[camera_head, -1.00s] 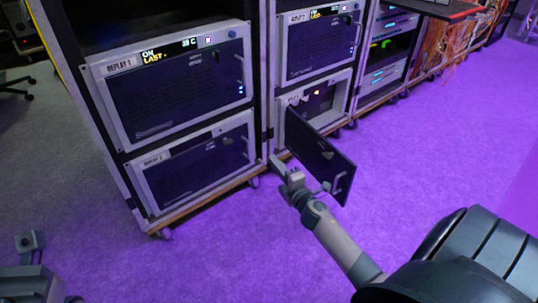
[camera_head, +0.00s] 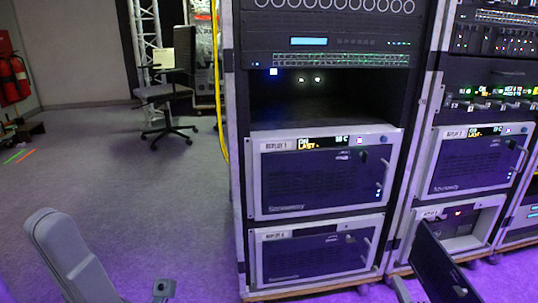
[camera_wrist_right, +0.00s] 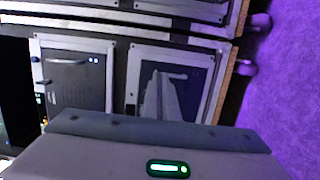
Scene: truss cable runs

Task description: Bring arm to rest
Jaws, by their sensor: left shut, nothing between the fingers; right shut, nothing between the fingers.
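My left arm (camera_head: 75,255) comes in at the lower left of the head view. My left gripper (camera_head: 162,289) is at the bottom edge there, shut and empty over the floor, partly cut off. My right gripper (camera_head: 400,289) shows only as a small grey tip at the bottom, just left of the open door panel (camera_head: 443,270); I cannot tell if they touch. In the right wrist view, my gripper housing (camera_wrist_right: 160,150) with a green light fills the bottom, and rack units stand beyond it, turned sideways. Nothing shows held.
A rack with the REPLAY 1 unit (camera_head: 320,180) and a lower unit (camera_head: 318,252) stands ahead. A second rack with another replay unit (camera_head: 475,160) is on the right, above the open bay (camera_head: 465,228). A chair (camera_head: 167,100) stands behind; the left floor (camera_head: 85,175) is clear.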

